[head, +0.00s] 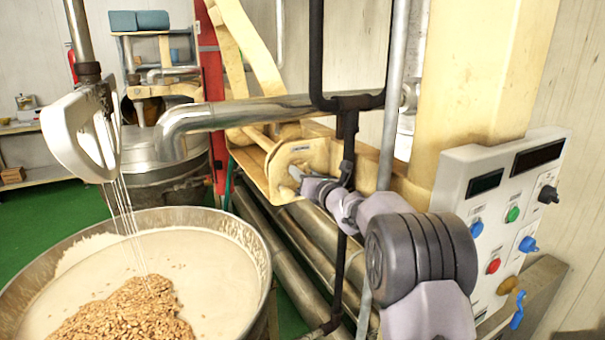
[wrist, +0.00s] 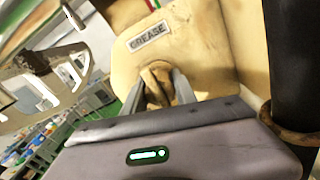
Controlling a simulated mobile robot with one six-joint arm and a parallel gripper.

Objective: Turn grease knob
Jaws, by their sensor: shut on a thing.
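The grease knob (wrist: 157,82) is a small tan knob below a "GREASE" label (wrist: 149,36) on a cream-coloured plate in the wrist view. My gripper (wrist: 160,90) has one finger on each side of the knob and is shut on it. In the head view my arm reaches from the lower right to the cream bracket plate (head: 312,155), with my gripper (head: 292,172) at its face. The knob itself is too small or hidden to make out there.
A black pipe frame (head: 347,150) stands upright close to my arm. A control panel (head: 500,215) with buttons is at right. A kettle (head: 255,255) of cream mass and nuts is at lower left. A thick metal pipe (head: 240,112) runs behind.

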